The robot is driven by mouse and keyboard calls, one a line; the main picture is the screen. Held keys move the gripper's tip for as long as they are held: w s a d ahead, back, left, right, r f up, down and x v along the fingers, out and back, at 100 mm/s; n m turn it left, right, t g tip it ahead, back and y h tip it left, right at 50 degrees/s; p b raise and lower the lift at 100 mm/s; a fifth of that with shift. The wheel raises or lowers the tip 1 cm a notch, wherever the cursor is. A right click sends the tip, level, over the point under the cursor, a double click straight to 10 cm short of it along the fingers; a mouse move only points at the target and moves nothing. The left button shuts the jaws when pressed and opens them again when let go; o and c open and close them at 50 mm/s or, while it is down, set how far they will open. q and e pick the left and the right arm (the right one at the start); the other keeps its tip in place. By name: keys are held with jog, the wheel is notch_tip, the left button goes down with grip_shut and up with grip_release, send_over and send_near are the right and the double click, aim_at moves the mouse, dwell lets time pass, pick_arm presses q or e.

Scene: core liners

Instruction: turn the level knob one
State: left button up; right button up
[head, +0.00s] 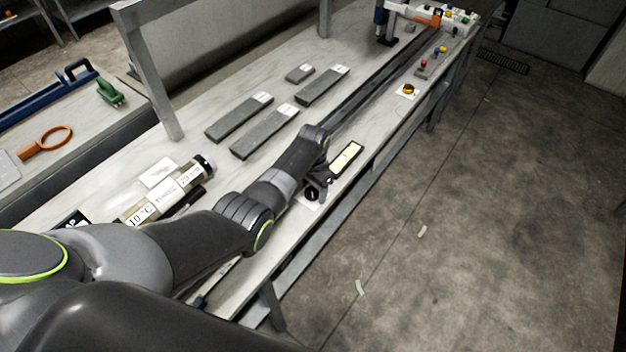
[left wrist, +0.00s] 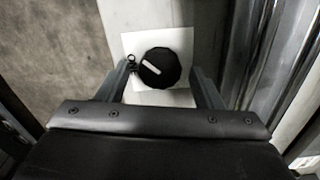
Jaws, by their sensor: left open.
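The level knob (left wrist: 160,68) is round and black with a white pointer mark, on a white square plate (left wrist: 130,42) in the left wrist view. Its pointer is tilted, with one end toward the upper left. In the head view the knob (head: 312,193) shows as a dark disc at the bench's front edge, partly hidden by my arm. My left gripper (left wrist: 162,80) is open, with one finger on each side of the knob. I cannot tell whether the fingers touch it. My right gripper is not in view.
A small dark ring-shaped item (left wrist: 131,62) sits beside the knob, near the left finger. A black-framed pale panel (head: 346,159) lies just beyond the knob. Grey core pieces (head: 265,131) and labelled tubes (head: 165,193) lie on the bench.

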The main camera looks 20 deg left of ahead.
aim_at(313, 191)
pick_arm(q)
notch_tip(313, 191, up, 17)
jog(key=shift+r+b, duration=0.2)
jog(key=shift+b, duration=0.1)
dwell(0.3)
jog(key=shift+f, duration=0.1)
dwell(0.3)
